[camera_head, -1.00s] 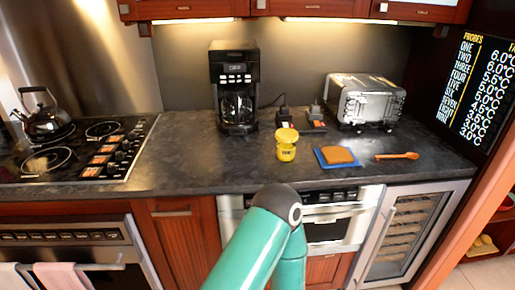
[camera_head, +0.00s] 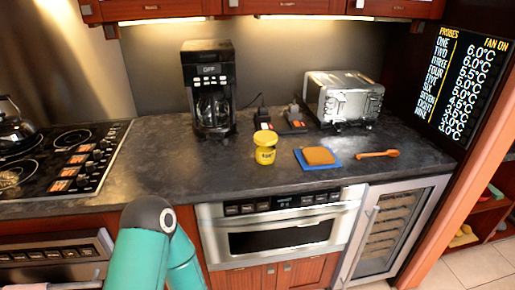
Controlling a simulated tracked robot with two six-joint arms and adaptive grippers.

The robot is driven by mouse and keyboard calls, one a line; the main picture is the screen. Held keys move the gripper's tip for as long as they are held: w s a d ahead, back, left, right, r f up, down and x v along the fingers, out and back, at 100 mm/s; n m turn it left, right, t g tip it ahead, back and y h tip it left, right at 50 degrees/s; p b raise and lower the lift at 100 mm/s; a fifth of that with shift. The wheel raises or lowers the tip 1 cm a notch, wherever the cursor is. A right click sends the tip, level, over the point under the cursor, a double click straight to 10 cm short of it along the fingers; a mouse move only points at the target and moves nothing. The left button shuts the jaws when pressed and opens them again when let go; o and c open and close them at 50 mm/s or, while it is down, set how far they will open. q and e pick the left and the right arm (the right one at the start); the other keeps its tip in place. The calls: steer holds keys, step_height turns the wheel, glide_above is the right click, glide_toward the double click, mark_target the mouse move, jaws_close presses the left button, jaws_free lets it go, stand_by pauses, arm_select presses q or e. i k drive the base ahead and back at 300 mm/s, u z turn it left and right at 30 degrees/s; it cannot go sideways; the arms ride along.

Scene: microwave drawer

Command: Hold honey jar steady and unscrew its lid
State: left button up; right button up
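The honey jar (camera_head: 265,155) is a small yellow jar with a dark label, standing upright on the dark countertop. Its yellow lid (camera_head: 266,139) sits on top of it. A teal arm of mine with a dark grey joint shows at the lower left, in front of the counter and well short of the jar. Neither of my grippers is in view. Nothing touches the jar.
A blue board with bread (camera_head: 298,157) lies right of the jar, then an orange spoon (camera_head: 378,154). Behind stand a coffee maker (camera_head: 210,75) and a toaster (camera_head: 345,98). A stove (camera_head: 70,155) is at left. The counter left of the jar is clear.

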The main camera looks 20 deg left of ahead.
mark_target(265, 156)
steer(key=i, duration=0.85)
